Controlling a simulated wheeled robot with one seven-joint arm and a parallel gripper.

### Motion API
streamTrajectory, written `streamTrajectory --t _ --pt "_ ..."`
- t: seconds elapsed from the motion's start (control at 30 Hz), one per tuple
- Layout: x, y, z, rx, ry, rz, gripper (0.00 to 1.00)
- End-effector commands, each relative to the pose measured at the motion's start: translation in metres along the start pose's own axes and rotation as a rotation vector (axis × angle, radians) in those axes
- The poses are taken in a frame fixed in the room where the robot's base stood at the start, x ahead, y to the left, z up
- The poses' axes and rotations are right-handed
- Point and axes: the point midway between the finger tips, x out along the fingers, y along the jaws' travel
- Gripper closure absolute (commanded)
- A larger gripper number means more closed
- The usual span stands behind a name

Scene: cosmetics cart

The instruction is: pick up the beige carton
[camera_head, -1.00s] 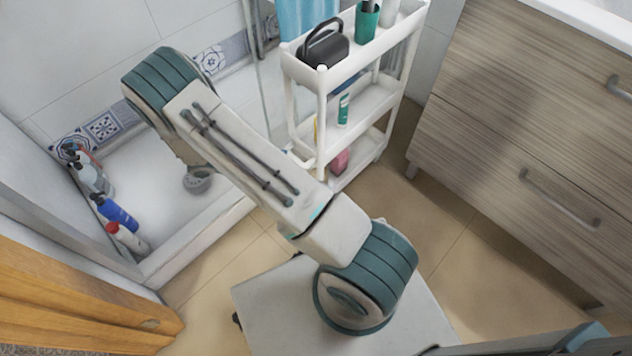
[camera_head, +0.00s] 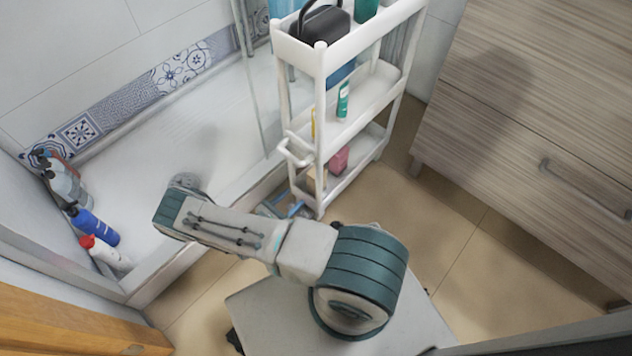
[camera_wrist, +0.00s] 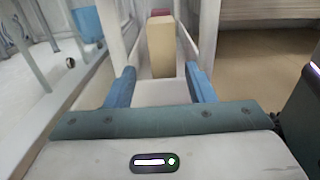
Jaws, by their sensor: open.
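The beige carton (camera_wrist: 161,48) stands upright on the white bottom shelf, straight ahead in the wrist view. In the head view a small beige part of it (camera_head: 317,179) shows low in the cart, partly hidden by the cart's frame. My gripper (camera_wrist: 160,73) is open, with one blue finger on each side of the view and nothing between them. The carton stands just beyond the fingertips, roughly centred between them. In the head view my gripper (camera_head: 285,208) is low at the cart's near end, mostly hidden by my arm.
The white cart (camera_head: 321,100) has posts close on both sides of my gripper. A pink item (camera_head: 338,160) stands behind the carton. A green-and-white tube (camera_head: 343,100) is on the middle shelf, and a black case (camera_head: 320,27) on top. Drawers (camera_head: 530,130) stand right, with clear floor between.

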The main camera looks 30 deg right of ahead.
Motion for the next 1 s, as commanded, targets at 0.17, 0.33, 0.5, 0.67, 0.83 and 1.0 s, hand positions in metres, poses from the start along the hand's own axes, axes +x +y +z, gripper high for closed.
streamTrajectory --t 0.17,0.33,0.5,0.67,0.83,1.0 --pt "0.037 -0.001 -0.002 0.0 -0.001 -0.005 0.51" --pt "0.055 -0.001 -0.001 0.0 0.001 -0.003 0.51" --pt "0.068 -0.002 -0.005 0.0 0.0 -0.004 0.51" --pt "0.092 -0.004 -0.013 0.0 0.001 -0.006 0.51" --pt "0.109 -0.004 -0.009 0.003 0.0 -0.004 0.51" --pt "0.11 -0.003 -0.008 0.002 0.001 -0.002 0.51"
